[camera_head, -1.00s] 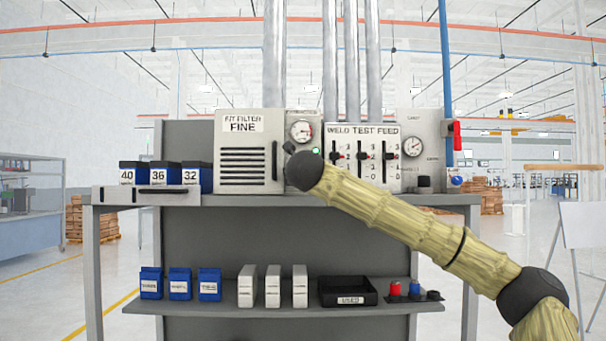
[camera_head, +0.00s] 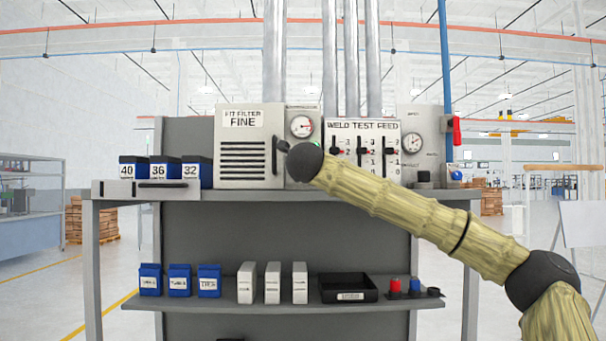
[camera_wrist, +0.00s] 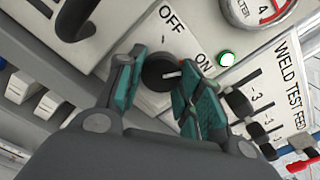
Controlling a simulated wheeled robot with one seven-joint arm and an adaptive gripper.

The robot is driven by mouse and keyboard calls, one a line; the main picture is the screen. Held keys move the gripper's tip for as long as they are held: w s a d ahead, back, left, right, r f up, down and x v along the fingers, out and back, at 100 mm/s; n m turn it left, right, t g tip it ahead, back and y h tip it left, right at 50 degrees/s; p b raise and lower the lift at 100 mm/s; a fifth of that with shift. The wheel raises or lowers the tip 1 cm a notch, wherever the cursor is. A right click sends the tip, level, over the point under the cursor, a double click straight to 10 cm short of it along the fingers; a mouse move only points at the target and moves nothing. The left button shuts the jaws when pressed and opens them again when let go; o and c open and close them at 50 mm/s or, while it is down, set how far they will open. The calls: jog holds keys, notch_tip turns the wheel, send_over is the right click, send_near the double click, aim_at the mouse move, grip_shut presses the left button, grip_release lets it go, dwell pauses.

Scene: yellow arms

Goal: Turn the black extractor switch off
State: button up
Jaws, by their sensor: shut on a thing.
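The black extractor switch (camera_wrist: 158,72) is a round knob with a white pointer line, on a pale panel marked OFF and ON. In the wrist view the pointer is turned toward the ON label (camera_wrist: 204,61). The OFF label (camera_wrist: 172,19) is above the knob. My gripper (camera_wrist: 162,80) has its teal-padded fingers on either side of the knob and is shut on it. A green lamp (camera_wrist: 227,58) beside ON is lit. In the head view my arm hides the switch and most of the gripper.
A dark handle (camera_wrist: 75,18) on the filter box (camera_head: 243,165) stands close to the left finger. The weld test feed panel (camera_head: 362,128) with its black sliders (camera_wrist: 240,103) is close on the right. A gauge (camera_head: 302,126) sits above the switch.

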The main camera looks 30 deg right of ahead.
jog(key=shift+s+d+r+n, duration=0.1)
jog(key=shift+n, duration=3.55)
jog(key=shift+r+n, duration=0.1)
jog(key=shift+n, duration=3.55)
jog(key=shift+f, duration=0.1)
jog(key=o, duration=1)
jog(key=shift+o, duration=0.2)
jog(key=shift+s, duration=0.1)
jog(key=v, duration=1.2)
jog(key=shift+d, duration=0.1)
